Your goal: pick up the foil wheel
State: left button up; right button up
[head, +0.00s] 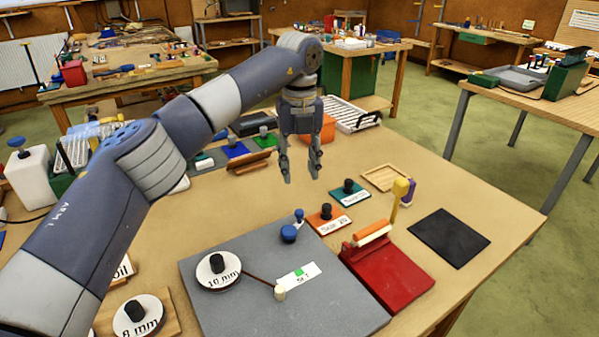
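No object is plainly marked as the foil wheel. A white-topped wheel labelled "10 mm" (218,277) with a black knob lies on the grey board (345,310), and a thin dark strip runs from it to a small cream post (280,292). A similar wheel labelled "8 mm" (150,323) sits on a wooden base at the lower left. A label reading "oil" (122,267), its start hidden by my arm, stands behind that wheel. My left gripper (302,178) points down above the bench, fingers apart and empty, well behind both wheels. My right gripper is not in view.
On the board's right side is a red block (395,285) with an orange roller and yellow-knobbed lever. Knobbed orange (329,224) and teal (349,198) plates stand behind the board. A black mat (448,238) lies right. Bench between my gripper and the board is mostly clear.

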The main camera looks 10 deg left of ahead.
aim_at(218, 272)
jog(key=k+l, duration=0.15)
jog(key=k, duration=0.35)
jog(key=k+l, duration=0.15)
jog(key=k, duration=0.35)
jog(key=k+l, duration=0.2)
jog(key=k, duration=0.25)
